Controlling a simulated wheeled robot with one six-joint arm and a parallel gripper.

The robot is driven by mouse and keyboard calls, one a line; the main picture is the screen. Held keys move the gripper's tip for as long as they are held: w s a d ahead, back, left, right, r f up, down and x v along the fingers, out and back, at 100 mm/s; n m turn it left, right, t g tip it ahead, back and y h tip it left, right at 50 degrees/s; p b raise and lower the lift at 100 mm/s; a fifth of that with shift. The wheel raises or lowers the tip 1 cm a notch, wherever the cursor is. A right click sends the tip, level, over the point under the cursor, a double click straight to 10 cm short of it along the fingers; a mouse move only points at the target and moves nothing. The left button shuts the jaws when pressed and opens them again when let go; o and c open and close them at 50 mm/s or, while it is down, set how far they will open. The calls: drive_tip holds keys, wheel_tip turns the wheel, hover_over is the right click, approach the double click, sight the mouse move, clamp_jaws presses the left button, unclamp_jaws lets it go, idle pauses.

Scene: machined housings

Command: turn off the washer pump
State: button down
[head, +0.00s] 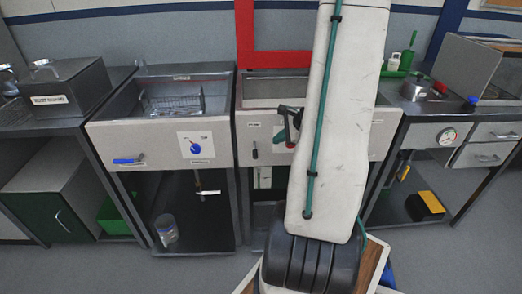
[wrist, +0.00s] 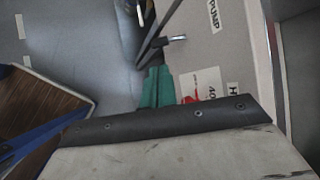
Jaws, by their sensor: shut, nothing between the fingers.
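The washer pump's control appears to be a small dark lever (head: 254,150) on the front panel of the middle sink unit, its handle hanging downward. In the wrist view a lever with a silver part (wrist: 178,38) sits beside a label reading PUMP (wrist: 213,14). My gripper (head: 284,136) is in front of that panel, to the right of the lever in the head view, partly covered by my arm. In the wrist view its green and dark fingers (wrist: 150,50) are closed and empty, with their tips close to the lever. I cannot tell whether they touch it.
A red knob (wrist: 188,100) with a label is beside my fingers in the wrist view. The left sink unit has a blue rotary knob (head: 195,148) and a blue handle (head: 128,160). A pressure gauge (head: 447,136) is on the right unit. Open floor lies in front.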

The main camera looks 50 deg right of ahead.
sight(255, 152)
drive_tip(key=x, duration=1)
drive_tip(key=shift+w+f, duration=0.2)
drive_tip(key=shift+f, duration=0.1)
drive_tip(key=shift+w+a+f, duration=0.1)
drive_tip(key=shift+a+f, duration=0.1)
drive_tip(key=shift+f, duration=0.55)
drive_tip(key=shift+r, duration=0.1)
drive_tip(key=shift+w+r, duration=0.15)
drive_tip(key=shift+r, duration=0.6)
drive_tip(key=s+a+v, duration=0.1)
drive_tip(key=v, duration=1.2)
drive_tip(key=shift+d, duration=0.25)
